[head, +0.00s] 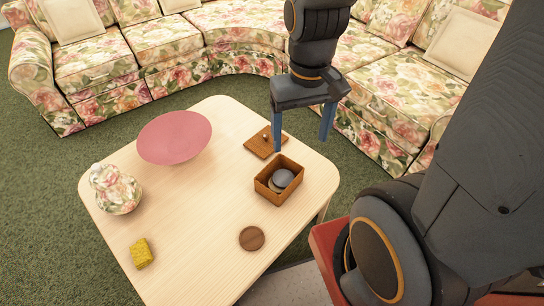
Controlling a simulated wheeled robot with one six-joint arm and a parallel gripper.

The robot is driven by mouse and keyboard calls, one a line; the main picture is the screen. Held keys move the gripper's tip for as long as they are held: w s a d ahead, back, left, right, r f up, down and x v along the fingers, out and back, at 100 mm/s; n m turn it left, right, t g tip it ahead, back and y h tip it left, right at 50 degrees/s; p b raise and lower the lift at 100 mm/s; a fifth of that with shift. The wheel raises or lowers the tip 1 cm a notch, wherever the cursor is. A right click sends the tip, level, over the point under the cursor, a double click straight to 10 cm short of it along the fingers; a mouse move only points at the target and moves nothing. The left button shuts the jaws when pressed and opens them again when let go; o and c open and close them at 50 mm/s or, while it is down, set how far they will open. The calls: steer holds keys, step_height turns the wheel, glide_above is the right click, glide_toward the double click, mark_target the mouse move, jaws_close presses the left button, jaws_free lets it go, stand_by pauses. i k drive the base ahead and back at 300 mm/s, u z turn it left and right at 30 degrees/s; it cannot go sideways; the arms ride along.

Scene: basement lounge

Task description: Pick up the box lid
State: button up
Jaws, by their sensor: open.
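The box lid (260,147) is a flat square of brown wood with a small round knob. It lies on the pale wooden table (195,235), just behind the open box. The wooden box (265,189) has no lid on it and holds rounded grey and tan items. My gripper (301,144) points down with its two blue fingers apart and nothing between them.
A pink bowl (174,137), a floral lidded jar (115,190), a yellow sponge-like block (141,253) and a round brown coaster (251,238) are on the table. The table's front middle is clear. A floral sofa (130,60) curves around behind.

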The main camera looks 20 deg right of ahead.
mark_target(261, 144)
steer(key=z, duration=0.5)
steer(key=k, duration=0.6)
steer(key=z, duration=0.75)
steer(key=i, duration=0.65)
steer(key=u, duration=0.8)
steer(key=i, duration=0.55)
steer(key=u, duration=0.65)
